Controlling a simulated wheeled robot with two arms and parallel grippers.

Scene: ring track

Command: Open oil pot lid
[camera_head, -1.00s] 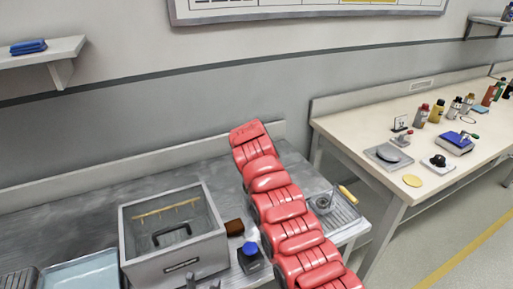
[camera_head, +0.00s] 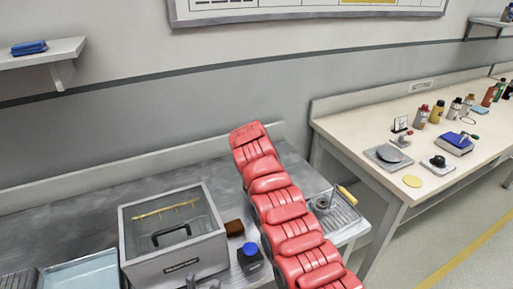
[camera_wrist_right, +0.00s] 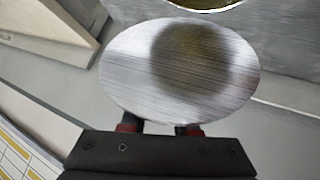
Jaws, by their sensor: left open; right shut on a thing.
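In the right wrist view a round brushed-metal lid (camera_wrist_right: 125,75) sits at my right gripper (camera_wrist_right: 160,128), which is shut on its near edge. A round dark shadow falls on the lid. Beyond it, at the top edge, part of a round opening with a yellowish inside (camera_wrist_right: 205,3) shows, apparently the oil pot; most of it is out of frame. In the head view the right gripper, lid and pot cannot be made out; my red arm blocks part of the bench.
A grey box (camera_head: 180,264) with a clear top and black handle stands on the metal bench. A blue-capped bottle (camera_head: 250,257) and a brown block (camera_head: 234,228) are beside it. A blue tray (camera_head: 80,272) is at left. A cream table (camera_head: 370,125) stands at right.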

